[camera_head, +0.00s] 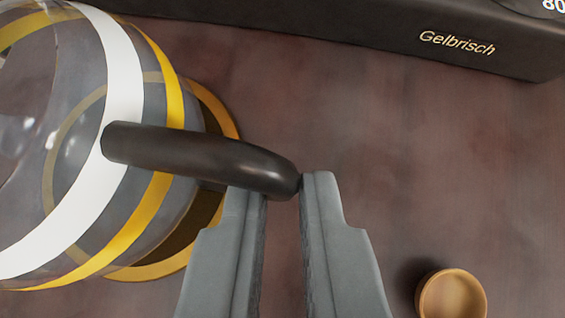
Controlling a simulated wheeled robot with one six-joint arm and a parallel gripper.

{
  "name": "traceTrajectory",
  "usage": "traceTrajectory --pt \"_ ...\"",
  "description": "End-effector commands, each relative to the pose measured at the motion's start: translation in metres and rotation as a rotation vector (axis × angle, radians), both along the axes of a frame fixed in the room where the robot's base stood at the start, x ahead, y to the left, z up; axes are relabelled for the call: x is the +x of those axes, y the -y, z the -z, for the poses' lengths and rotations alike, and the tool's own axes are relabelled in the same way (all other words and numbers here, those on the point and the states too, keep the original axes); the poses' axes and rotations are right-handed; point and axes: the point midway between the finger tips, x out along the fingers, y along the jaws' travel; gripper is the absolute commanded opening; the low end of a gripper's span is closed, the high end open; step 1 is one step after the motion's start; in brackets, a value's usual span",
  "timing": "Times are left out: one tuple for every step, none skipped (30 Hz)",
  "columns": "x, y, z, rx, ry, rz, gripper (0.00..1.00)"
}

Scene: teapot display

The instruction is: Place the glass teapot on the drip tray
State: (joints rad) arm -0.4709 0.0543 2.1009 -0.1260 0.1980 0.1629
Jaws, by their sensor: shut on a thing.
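The glass teapot (80,200) fills the left of the view. It is clear, with white and yellow bands and a dark handle (200,158) reaching right. My gripper (282,192) is shut on the end of this handle, its two grey fingers coming up from below. A dark round piece with a gold rim (222,116) shows behind and below the teapot. I cannot tell whether it is the drip tray or the teapot's base, nor whether the teapot touches it. The teapot's left side is cut off by the frame.
A long dark box lettered "Gelbrisch" (370,38) runs along the top, with a dark part marked "80" at the top right corner. A small wooden cup (452,297) stands at the bottom right. The reddish-brown surface between them is clear.

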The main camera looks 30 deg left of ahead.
Motion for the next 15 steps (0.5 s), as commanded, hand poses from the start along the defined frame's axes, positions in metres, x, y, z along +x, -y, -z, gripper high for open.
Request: traceTrajectory --pt "0.0005 -0.0004 0.0011 0.001 0.003 0.0 0.0" --pt "0.0005 -0.0005 0.0015 0.002 0.003 -0.001 0.0" --pt "0.0006 -0.0005 0.0014 0.002 0.003 -0.001 0.0" --pt "0.0006 -0.0005 0.0013 0.003 0.004 -0.001 0.0" --pt "0.0005 -0.0005 0.0012 0.003 0.004 -0.001 0.0" --pt "0.0005 -0.0005 0.0012 0.002 0.003 -0.001 0.0" --pt "0.0005 -0.0005 0.0012 0.003 0.004 -0.001 0.0" --pt "0.0004 -0.0004 0.0013 0.002 0.003 -0.001 0.0" --pt "0.0004 -0.0004 0.0016 0.002 0.003 -0.001 0.0" --pt "0.0004 -0.0004 0.0022 0.002 0.003 -0.001 0.0" --pt "0.0004 -0.0004 0.003 0.002 0.003 -0.001 0.0" --pt "0.0004 -0.0004 0.004 0.002 0.003 -0.001 0.0" --pt "0.0003 -0.0004 0.0041 0.002 0.002 -0.001 0.16" --pt "0.0002 -0.0004 0.004 0.002 0.002 -0.001 0.22" --pt "0.0002 -0.0004 0.004 0.002 0.002 -0.001 0.3"
